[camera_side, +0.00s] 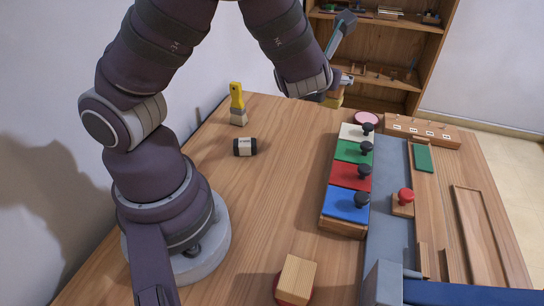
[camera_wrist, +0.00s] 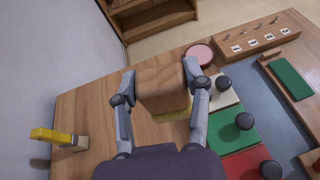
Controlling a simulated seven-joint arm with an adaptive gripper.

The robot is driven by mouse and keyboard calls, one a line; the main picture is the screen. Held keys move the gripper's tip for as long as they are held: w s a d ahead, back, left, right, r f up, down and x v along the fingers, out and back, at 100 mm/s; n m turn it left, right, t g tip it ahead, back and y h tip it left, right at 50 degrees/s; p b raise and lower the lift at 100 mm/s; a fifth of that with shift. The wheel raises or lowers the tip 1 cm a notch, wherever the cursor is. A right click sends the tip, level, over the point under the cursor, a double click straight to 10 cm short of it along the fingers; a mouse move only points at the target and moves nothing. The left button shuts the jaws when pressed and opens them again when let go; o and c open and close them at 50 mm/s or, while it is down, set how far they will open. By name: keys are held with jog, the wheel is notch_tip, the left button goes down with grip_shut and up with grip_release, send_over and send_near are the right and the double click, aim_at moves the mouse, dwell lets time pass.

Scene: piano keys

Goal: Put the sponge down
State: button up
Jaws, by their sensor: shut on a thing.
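My gripper (camera_wrist: 160,76) is shut on a block with a wood-brown top and a yellow lower edge, which I take as the sponge (camera_wrist: 163,92). One finger presses each side of it. In the side view, my gripper is at the far end of the table, largely hidden behind my arm. Only a yellow bit of the sponge (camera_side: 333,102) shows under it there. The sponge appears held near or over the table, short of the pink disc (camera_wrist: 200,54); I cannot tell whether it touches the table.
White, green, red and blue keys (camera_side: 346,203) with black knobs stand right of centre. A wooden block (camera_side: 298,277) sits on a red disc in front. The table's middle-left (camera_side: 275,180) is clear.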

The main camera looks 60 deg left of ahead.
jog(key=a, duration=1.6)
jog(key=shift+s+d+f+m+t+h, duration=0.1)
jog(key=shift+s+f+m+t+h, duration=0.3)
jog(key=shift+f, duration=1.6)
jog(key=shift+s+f+m+t+h, duration=0.15)
jog(key=shift+f+m+h, duration=0.45)
jog(key=shift+f, duration=1.35)
jog(key=shift+s+d+f+m+t+h, duration=0.1)
jog(key=shift+s+f+m+t+h, duration=0.3)
jog(key=shift+f, duration=1.6)
jog(key=shift+w+f, duration=0.1)
jog(key=o, duration=1.2)
jog(key=shift+g, duration=0.25)
